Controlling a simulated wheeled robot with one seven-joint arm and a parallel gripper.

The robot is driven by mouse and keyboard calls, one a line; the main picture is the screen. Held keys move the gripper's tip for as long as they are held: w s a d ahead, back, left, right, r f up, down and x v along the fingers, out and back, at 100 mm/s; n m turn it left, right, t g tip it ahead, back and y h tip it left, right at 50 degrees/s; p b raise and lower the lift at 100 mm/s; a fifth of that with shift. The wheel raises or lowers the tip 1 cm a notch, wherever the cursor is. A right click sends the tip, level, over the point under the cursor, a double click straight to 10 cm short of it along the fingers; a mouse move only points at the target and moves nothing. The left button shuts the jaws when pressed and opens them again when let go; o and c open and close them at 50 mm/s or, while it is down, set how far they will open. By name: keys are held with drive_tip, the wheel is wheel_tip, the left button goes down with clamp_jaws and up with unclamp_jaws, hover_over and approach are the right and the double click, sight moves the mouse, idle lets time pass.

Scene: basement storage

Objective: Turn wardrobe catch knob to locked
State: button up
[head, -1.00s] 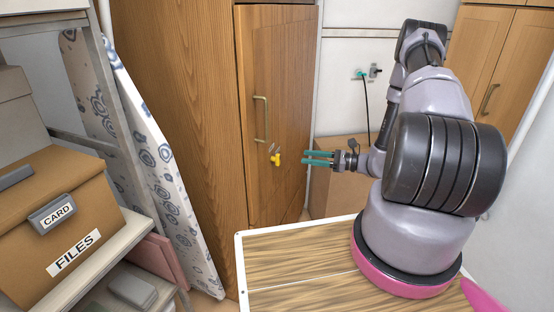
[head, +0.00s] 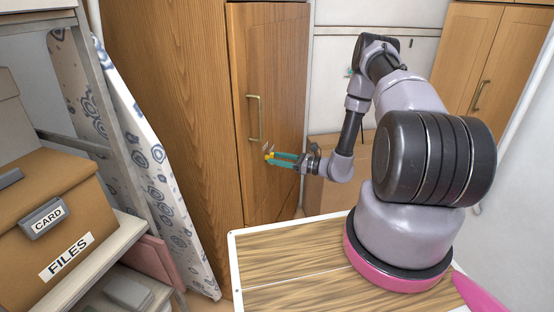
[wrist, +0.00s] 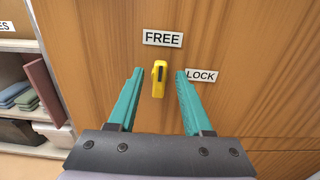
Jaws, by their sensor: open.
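The yellow catch knob (wrist: 159,79) is on the wooden wardrobe door (head: 272,110), below the long handle (head: 254,118). In the wrist view its bar stands nearly upright, its upper end toward the FREE label (wrist: 163,38). The LOCK label (wrist: 201,75) is to its right, partly behind a finger. My gripper (wrist: 157,88) is open, with a teal finger on either side of the knob and a gap visible on both sides. In the head view my gripper (head: 284,160) reaches the knob (head: 268,156) from the right; the fingers partly hide it.
A shelf (head: 105,256) with a FILES box (head: 60,220) and a patterned ironing board (head: 150,165) stand left of the wardrobe. A cardboard box (head: 345,185) is behind my arm. Another wooden cabinet (head: 475,65) stands at the right.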

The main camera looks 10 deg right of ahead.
drive_tip(key=shift+w+a, duration=0.1)
clamp_jaws()
idle(0.3)
drive_tip(key=shift+w+d+f+m, duration=0.1)
drive_tip(key=shift+m, duration=2.85)
drive_tip(key=shift+w+d+f+m, duration=0.1)
drive_tip(key=shift+m, duration=2.9)
drive_tip(key=shift+w+f+m, duration=0.1)
drive_tip(key=shift+m, duration=2.85)
